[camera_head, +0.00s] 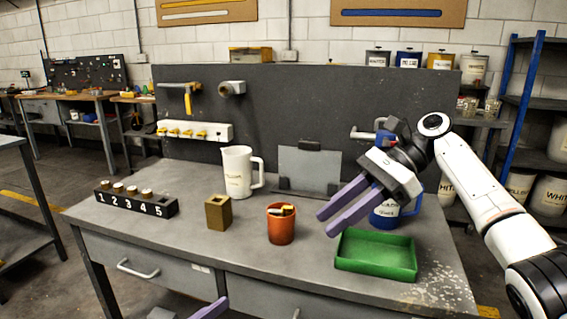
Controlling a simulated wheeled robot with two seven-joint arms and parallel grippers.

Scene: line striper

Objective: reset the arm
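My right arm reaches in from the right side of the head view. Its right gripper (326,222) has two purple fingers, spread apart with nothing between them. The fingers point down and left, in front of the upright grey plate and near the green tray (375,254). A blue mug (392,213) is partly hidden behind this gripper. A purple fingertip of my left gripper (213,308) shows at the bottom edge; the rest of that gripper is out of frame, so its opening cannot be told.
On the grey workbench (150,225) stand a white pitcher (238,172), a brass-coloured block (218,212), an orange-brown cup (281,224) holding small items, and a black numbered rack (136,199). A dark panel (300,110) rises behind. The bench's front left is clear.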

